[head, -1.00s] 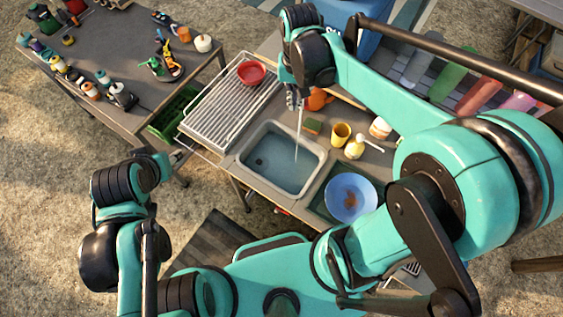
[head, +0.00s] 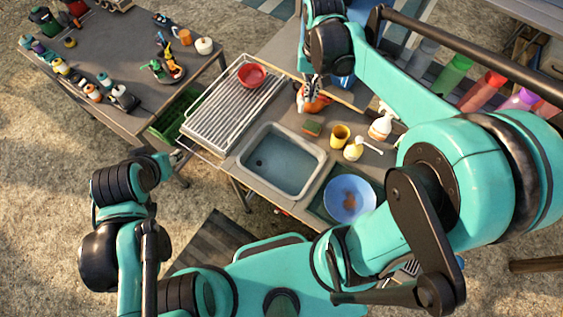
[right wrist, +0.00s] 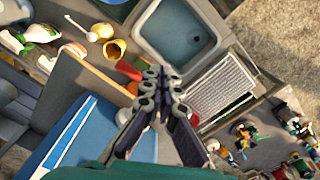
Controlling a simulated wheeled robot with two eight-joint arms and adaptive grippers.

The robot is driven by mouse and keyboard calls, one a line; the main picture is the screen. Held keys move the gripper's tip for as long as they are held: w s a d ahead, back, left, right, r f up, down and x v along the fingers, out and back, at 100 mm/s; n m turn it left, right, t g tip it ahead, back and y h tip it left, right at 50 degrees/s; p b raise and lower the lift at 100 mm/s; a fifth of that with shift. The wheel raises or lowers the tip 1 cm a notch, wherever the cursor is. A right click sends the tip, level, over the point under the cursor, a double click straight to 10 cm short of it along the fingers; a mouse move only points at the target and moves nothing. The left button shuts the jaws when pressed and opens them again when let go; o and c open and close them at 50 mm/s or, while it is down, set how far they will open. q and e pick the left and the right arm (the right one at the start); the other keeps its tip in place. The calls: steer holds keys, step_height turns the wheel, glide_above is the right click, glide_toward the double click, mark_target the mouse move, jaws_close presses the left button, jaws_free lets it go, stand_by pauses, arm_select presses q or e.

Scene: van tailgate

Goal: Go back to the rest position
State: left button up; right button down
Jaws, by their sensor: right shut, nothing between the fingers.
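My right gripper (head: 310,92) is shut and empty, above the back edge of the sink unit, close to an orange-red object (head: 321,104) that it partly hides. In the right wrist view my right gripper (right wrist: 155,76) has its fingers together with nothing between them. I cannot tell whether it touches the orange-red object. My left arm is folded at the left, and its gripper (head: 178,157) shows only small near the drying rack's corner. I cannot tell whether its fingers are open or shut.
The sink (head: 262,181) holds no dishes. A red bowl (head: 251,75) stands on the drying rack (head: 222,112). A sponge (head: 312,127), yellow cup (head: 340,136), spray bottle (head: 381,124) and blue bowl (head: 350,199) are at the right. A tool table (head: 120,52) stands at the back left.

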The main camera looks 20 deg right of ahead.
step_height(320, 180, up, 3)
steer(key=shift+s+a+p, duration=0.15)
steer(key=shift+p, duration=0.65)
steer(key=s+a+f+n+t+b, duration=0.1)
steer(key=s+f+t+b, duration=0.1)
steer(key=f+b, duration=0.8)
steer(key=s+a+f+n+t+b, duration=0.1)
steer(key=s+f+b, duration=0.3)
steer(key=f+b, duration=0.7)
steer(key=s+a+f+n+t+b, duration=0.1)
steer(key=s+f+n+t+b, duration=0.1)
steer(key=f+b, duration=0.8)
steer(key=shift+s+a+f+t+b, duration=0.2)
steer(key=shift+s+a+t+b, duration=0.2)
steer(key=shift+t, duration=0.7)
